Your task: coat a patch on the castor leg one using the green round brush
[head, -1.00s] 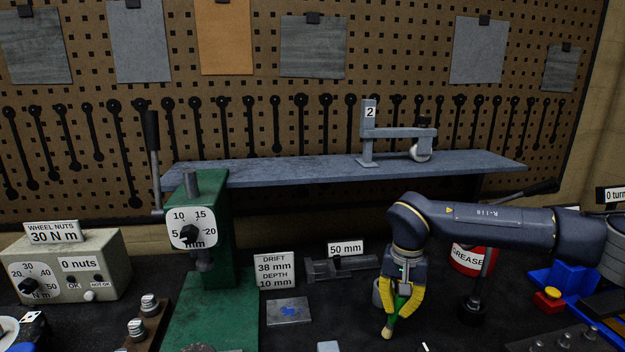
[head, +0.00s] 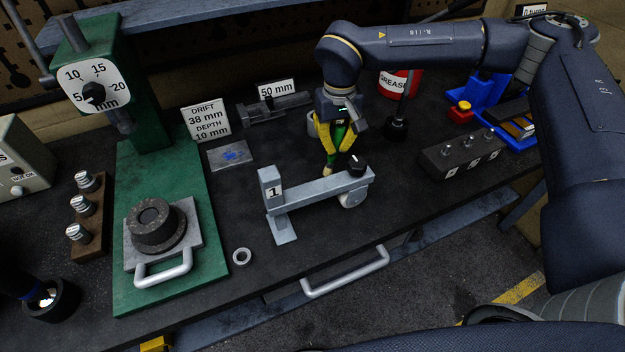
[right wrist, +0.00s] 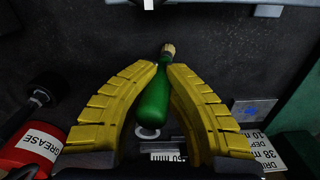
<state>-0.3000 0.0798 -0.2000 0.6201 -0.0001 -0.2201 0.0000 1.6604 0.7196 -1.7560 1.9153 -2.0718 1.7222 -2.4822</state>
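Castor leg one (head: 318,190) is a grey metal leg with an upright plate marked 1, a flat foot, a long bar, a black knob and a wheel. It stands near the front of the dark bench in the head view. My right gripper (head: 331,150) is just behind its bar, shut on the green round brush (right wrist: 154,103), which points bristles-down. The pale bristle tip (right wrist: 168,50) is free beyond the yellow fingertips; in the head view it appears close behind the bar, and I cannot tell whether it touches. My left gripper is not in view.
A green press (head: 165,180) stands left. A grey plate with a blue smear (head: 232,155), a vise (head: 277,108) and a grease tin (head: 397,82) lie behind. A dark block with knobs (head: 460,155) is right. A small ring (head: 242,256) lies in front.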

